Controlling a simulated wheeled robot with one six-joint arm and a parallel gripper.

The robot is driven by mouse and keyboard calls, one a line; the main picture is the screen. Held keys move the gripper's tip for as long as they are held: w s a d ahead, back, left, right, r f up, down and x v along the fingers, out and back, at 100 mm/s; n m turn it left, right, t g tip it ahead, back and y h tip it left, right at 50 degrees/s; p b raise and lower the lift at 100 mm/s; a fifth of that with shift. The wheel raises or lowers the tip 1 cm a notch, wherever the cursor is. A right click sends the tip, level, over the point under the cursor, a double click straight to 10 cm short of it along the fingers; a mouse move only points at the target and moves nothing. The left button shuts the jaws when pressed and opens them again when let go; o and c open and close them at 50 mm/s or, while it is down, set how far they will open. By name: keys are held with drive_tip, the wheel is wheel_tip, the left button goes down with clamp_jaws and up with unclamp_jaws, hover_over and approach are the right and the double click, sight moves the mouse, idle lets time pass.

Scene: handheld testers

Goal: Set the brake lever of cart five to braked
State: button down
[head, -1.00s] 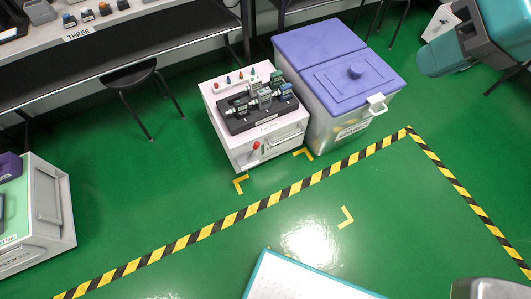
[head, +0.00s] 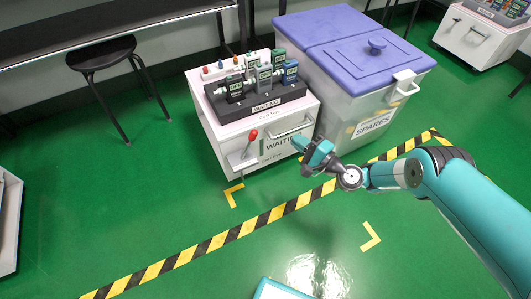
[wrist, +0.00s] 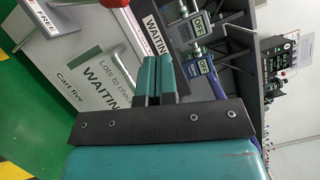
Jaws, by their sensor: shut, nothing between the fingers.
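Cart five (head: 228,150) is a white cart with a "WAITING" label; its name shows on its front in the wrist view (wrist: 75,75). Its brake lever (head: 253,134) has a red knob and stands up from the left of the front, slightly tilted. In the wrist view, the red knob (wrist: 115,3) is cut by the top edge, and a plate reading "FREE" (wrist: 50,18) shows beside it. My gripper (head: 298,143) is shut and empty, in front of the cart's right side, to the right of the lever. Its teal fingers (wrist: 156,80) lie close together.
The cart's front handle (head: 290,130) is close to my gripper. Testers (head: 264,77) stand on a dark rack on top. A spares bin (head: 365,95) with purple lids stands right beside the cart. A stool (head: 100,52) is at left. The floor in front is clear.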

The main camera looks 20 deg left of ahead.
sight(249, 145)
wheel_tip(249, 145, down, 7)
drive_tip(key=s+d+m+t+b, duration=0.1)
drive_tip(key=s+m, duration=0.1)
drive_tip(key=shift+s+d+t, duration=0.3)
drive_tip(key=shift+d, duration=0.1)
drive_tip(key=shift+a+b, duration=0.1)
drive_tip(key=shift+b, duration=0.2)
drive_tip(key=s+r+b+x, duration=0.1)
drive_tip(key=s+b+x, duration=0.1)
drive_tip(key=b+x, duration=1)
drive_tip(key=shift+a+r+b, duration=0.2)
drive_tip(key=shift+a+b, duration=0.5)
drive_tip(key=shift+a, duration=0.05)
drive_tip(key=shift+s+r, duration=0.1)
drive_tip(key=shift+r, duration=0.05)
